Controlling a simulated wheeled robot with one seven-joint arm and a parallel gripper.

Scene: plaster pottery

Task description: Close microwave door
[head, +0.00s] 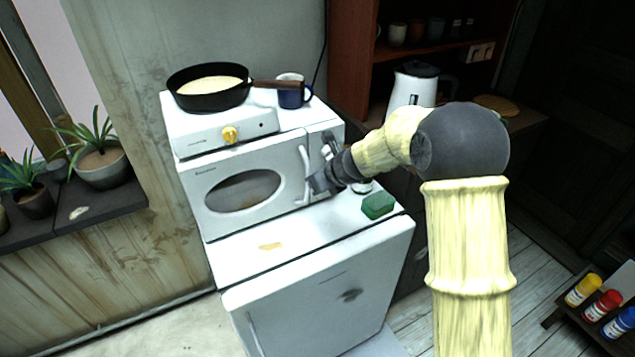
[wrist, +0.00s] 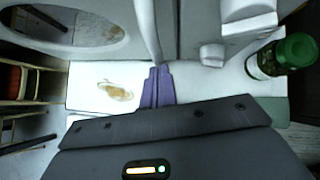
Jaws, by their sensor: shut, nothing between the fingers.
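The white microwave (head: 235,168) stands on a white cabinet, with an oval dark window in its door (head: 285,165). The door looks flush or nearly flush with the front; I cannot tell whether a small gap is left. Its curved white handle (head: 305,170) is at the door's right side, and the handle (wrist: 147,30) also shows in the wrist view. My gripper (head: 314,184) is shut and empty, beside the lower end of the handle. In the wrist view its fingertips (wrist: 158,72) are together just below the handle; contact cannot be told.
A green-capped jar (wrist: 290,58) stands right of my gripper. The white cabinet top (head: 240,260) has a brown stain (head: 270,246) and free room in front. A hot plate (head: 205,130) with a black pan (head: 205,97) and a blue mug (head: 291,97) sit on top of the microwave.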

